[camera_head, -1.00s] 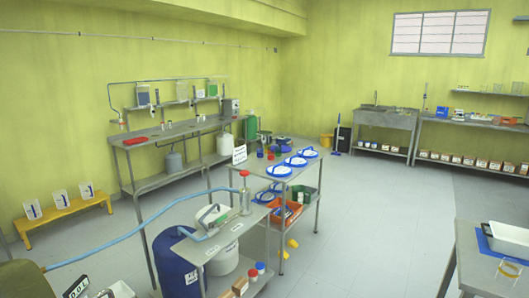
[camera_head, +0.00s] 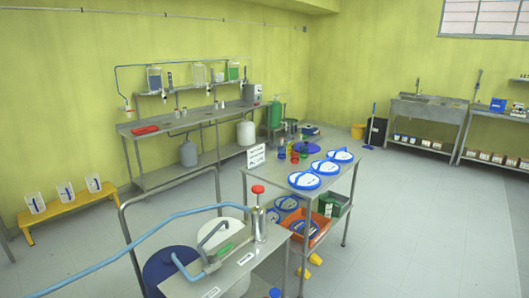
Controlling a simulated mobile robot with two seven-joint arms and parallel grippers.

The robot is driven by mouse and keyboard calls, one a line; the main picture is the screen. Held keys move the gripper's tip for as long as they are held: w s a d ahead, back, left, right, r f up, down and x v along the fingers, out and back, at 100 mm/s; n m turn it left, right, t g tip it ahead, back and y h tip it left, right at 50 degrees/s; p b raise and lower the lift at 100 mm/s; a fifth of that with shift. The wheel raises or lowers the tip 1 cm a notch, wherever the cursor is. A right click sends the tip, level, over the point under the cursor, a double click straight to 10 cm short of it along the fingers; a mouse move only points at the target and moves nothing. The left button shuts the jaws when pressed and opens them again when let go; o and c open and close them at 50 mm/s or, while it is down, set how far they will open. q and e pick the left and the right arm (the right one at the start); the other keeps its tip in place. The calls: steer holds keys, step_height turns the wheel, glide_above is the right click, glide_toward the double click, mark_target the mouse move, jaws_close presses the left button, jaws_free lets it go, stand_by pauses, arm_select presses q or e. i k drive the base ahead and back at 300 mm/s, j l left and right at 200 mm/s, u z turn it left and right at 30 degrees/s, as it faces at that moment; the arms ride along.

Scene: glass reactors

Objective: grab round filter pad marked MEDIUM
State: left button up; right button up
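Several round white pads with blue rims lie on the steel table in the middle. The nearest is a round filter pad (camera_head: 304,180), behind it is a second pad (camera_head: 325,167), and a third pad (camera_head: 341,156) lies farthest right. Dark marks show on them, but they are too small to read, so I cannot tell which is MEDIUM. More blue-rimmed round pads (camera_head: 287,202) sit on the shelf below. Neither of my grippers is in view.
A white sign (camera_head: 256,156) and small coloured bottles stand on the same table. In front is a lower steel bench (camera_head: 262,250) with a red-topped metal cylinder (camera_head: 259,215) and a blue hose (camera_head: 130,252). An orange crate (camera_head: 318,236) sits below the table. Floor to the right is clear.

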mark_target(306, 180)
steer(key=i+l, duration=0.2)
steer(key=i, duration=0.25)
steer(key=i+l, duration=0.2)
steer(key=i, duration=0.2)
steer(key=i+l, duration=0.25)
steer(key=i, duration=0.2)
steer(key=i+l, duration=0.35)
steer(key=l, duration=0.15)
steer(key=i+l, duration=0.45)
steer(key=l, duration=0.35)
steer(key=i+l, duration=0.1)
steer(key=l, duration=0.75)
steer(key=i, duration=0.05)
